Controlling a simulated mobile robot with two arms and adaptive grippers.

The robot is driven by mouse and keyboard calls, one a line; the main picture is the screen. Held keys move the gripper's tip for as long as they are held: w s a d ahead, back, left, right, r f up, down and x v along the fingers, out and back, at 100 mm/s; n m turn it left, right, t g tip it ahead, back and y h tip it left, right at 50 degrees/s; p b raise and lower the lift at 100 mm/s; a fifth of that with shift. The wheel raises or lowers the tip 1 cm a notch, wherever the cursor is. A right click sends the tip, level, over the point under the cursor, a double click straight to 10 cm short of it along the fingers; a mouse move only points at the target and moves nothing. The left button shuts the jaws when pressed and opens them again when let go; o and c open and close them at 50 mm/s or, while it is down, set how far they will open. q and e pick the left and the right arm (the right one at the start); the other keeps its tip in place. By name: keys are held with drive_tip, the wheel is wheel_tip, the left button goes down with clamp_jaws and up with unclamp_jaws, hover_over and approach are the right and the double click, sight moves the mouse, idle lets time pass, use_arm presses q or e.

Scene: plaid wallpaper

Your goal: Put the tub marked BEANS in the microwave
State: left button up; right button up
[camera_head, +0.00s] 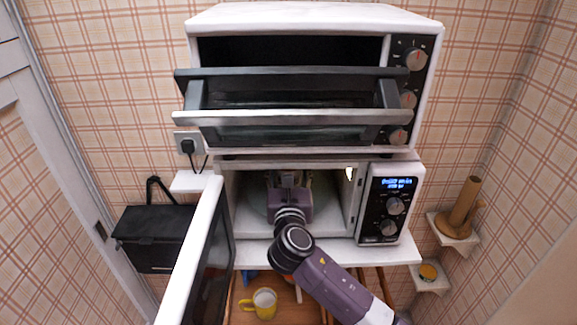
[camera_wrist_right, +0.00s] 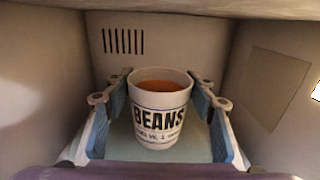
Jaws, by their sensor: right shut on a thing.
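The microwave (camera_head: 230,225) stands on a white shelf with its door (camera_head: 205,255) swung wide open to the left. My right gripper (camera_head: 290,178) reaches in through its opening from the front; it also shows in the wrist view (camera_wrist_right: 160,105). It is shut on the white tub marked BEANS (camera_wrist_right: 158,122), with a finger on each side. The tub is upright inside the microwave and has orange-brown contents. I cannot tell whether its base touches the turntable (camera_head: 328,200). In the head view my gripper mostly hides the tub. My left gripper is not in view.
A toaster oven (camera_head: 310,18) with a partly lowered door sits above the microwave. A black box (camera_head: 155,238) hangs on the left. A yellow mug (camera_head: 264,303) stands on a wooden surface below. Small shelves on the right hold a brown object (camera_head: 463,208) and a tin (camera_head: 428,271).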

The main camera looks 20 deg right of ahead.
drive_tip(key=shift+f, duration=0.3)
idle(0.6)
drive_tip(key=o, duration=1.4)
drive_tip(key=shift+o, duration=0.2)
drive_tip(key=shift+f, duration=0.1)
drive_tip(key=v, duration=1.2)
